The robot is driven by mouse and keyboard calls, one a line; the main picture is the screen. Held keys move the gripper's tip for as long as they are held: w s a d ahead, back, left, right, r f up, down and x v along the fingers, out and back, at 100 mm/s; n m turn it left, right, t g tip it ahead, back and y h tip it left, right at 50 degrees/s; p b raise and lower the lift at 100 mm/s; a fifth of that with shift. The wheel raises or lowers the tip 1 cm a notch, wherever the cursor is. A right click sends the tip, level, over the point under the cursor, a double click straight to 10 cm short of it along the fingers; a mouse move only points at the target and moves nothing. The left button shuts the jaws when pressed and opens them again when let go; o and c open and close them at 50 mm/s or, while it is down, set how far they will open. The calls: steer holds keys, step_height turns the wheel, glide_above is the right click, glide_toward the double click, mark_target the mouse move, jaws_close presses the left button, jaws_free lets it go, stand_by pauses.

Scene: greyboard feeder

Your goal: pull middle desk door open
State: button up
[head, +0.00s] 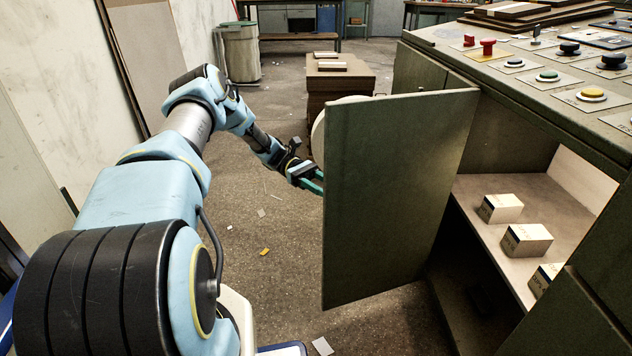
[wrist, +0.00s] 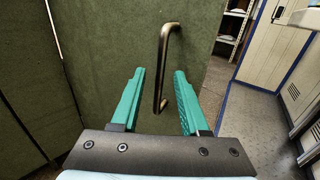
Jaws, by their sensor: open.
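The middle desk door (head: 395,195) is a dark green panel standing wide open, swung out from the desk. In the wrist view the door (wrist: 110,60) shows its outer face with a bent metal bar handle (wrist: 163,70). My gripper (head: 318,183) is at the far left edge of the door, its fingertips partly hidden behind it in the head view. In the wrist view my gripper (wrist: 160,75) has its teal fingers apart, with the lower part of the handle between them. I cannot tell whether either finger touches it.
The green desk (head: 560,115) carries buttons and panels on top. Its open compartment shows a shelf (head: 475,190) with small boxes (head: 527,240). Stacked brown boards (head: 340,80) and a bin (head: 240,52) stand farther back. The floor (head: 265,215) left of the door is mostly clear.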

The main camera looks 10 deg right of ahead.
steer(key=v, duration=0.7)
steer(key=shift+w, duration=0.25)
steer(key=shift+a, duration=0.15)
steer(key=s+a+r+m+t+y, duration=0.4)
steer(key=s+a+r+t+y, duration=0.15)
steer(key=s+a+t, duration=0.35)
steer(key=s+a+r+m+t+y, duration=0.35)
steer(key=s+a+r+t, duration=0.45)
steer(key=a, duration=0.3)
step_height(320, 180, up, 30)
steer(key=s+p, duration=0.1)
steer(key=p, duration=2.9)
steer(key=shift+s+p, duration=0.2)
steer(key=shift+p, duration=0.15)
